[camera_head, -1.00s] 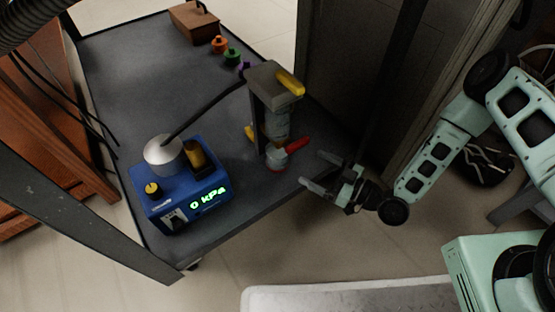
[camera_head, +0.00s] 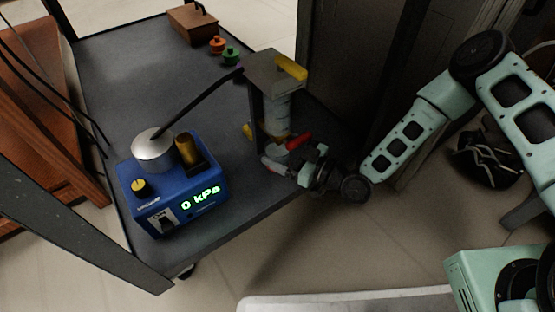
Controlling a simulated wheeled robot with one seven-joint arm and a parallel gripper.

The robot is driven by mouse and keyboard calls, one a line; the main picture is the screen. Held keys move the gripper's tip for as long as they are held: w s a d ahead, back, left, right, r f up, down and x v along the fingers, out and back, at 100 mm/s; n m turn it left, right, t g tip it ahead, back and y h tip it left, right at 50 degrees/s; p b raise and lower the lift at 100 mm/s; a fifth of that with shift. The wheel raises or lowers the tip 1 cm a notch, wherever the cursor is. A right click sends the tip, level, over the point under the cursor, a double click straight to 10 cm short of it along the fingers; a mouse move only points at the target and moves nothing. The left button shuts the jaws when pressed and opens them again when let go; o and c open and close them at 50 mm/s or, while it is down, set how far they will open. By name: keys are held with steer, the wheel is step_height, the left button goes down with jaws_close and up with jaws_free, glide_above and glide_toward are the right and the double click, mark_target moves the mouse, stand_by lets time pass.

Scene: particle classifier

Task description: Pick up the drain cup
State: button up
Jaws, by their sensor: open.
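The grey stand (camera_head: 256,128) near the front right edge of the cart holds a clear column (camera_head: 277,110). The drain cup (camera_head: 274,150) is a small clear cup at the column's lower end, below the red lever (camera_head: 298,141). My gripper (camera_head: 288,160) is open at the cup's right front side, with one finger low in front of it. The gripper and the lever hide part of the cup. I cannot tell whether the fingers touch it.
A blue device (camera_head: 175,190) reading 0 kPa stands to the left, with a dark hose running to the stand. A brown box (camera_head: 192,25) and orange and green knobs (camera_head: 231,56) lie at the back. The dark cart top (camera_head: 110,75) has free room at the left.

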steer(key=c, duration=1.3)
steer(key=shift+r, duration=0.2)
